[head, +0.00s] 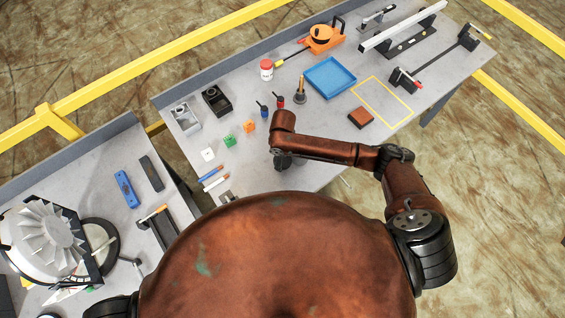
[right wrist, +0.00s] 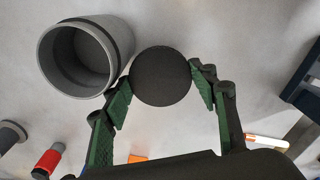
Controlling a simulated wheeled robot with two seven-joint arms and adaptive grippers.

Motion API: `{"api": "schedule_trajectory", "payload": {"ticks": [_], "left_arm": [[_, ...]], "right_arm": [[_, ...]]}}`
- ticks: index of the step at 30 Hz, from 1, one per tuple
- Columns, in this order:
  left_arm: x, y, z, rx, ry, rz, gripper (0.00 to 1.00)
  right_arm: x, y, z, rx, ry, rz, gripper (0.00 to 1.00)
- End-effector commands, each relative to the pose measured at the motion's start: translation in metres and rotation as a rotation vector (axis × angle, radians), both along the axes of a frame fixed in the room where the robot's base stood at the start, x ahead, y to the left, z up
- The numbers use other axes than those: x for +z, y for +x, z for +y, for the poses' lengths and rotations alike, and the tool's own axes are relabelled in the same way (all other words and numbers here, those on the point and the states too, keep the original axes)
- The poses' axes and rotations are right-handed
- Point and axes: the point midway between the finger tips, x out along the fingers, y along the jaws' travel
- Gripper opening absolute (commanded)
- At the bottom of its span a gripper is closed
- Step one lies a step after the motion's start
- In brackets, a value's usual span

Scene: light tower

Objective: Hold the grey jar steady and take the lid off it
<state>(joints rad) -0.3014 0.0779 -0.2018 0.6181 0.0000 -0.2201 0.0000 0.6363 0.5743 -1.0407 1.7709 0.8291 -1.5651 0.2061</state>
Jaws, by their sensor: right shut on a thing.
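The grey jar (right wrist: 57,76) shows at the upper left of the right wrist view. Its mouth is open and its inside looks empty. A dark band runs round it below the rim. My right gripper (right wrist: 162,80) is shut on a round black lid (right wrist: 160,76), with a green-padded finger on each side. The lid is beside the jar's mouth, not over it. In the head view my right gripper (head: 283,162) is above the near part of the table; I cannot make out the jar there. My left gripper is in neither view.
Pens (head: 212,176) lie at the near left edge. A yellow-outlined area at the right is mostly clear.

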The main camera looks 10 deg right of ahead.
Motion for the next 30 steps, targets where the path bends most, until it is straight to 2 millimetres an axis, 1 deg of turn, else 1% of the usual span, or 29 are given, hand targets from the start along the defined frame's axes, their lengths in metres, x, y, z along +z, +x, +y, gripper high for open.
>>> {"api": "schedule_trajectory", "payload": {"ticks": [6,9,21,22,27,30], "left_arm": [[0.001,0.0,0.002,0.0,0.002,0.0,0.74],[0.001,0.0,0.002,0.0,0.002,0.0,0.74],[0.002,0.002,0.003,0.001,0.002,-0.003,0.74],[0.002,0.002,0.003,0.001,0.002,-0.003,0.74],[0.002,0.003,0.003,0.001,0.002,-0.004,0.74],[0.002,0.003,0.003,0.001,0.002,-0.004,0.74]], "right_arm": [[-0.032,-0.001,0.0,-0.002,-0.002,0.004,0.24],[-0.042,-0.001,0.0,0.0,-0.002,0.002,0.24],[-0.047,-0.001,0.0,0.0,-0.001,0.001,0.24],[-0.047,-0.001,0.0,0.0,-0.001,0.001,0.54],[-0.046,-0.001,0.0,0.0,-0.001,0.001,0.66],[-0.046,-0.001,-0.001,0.0,-0.001,0.001,0.71]]}}
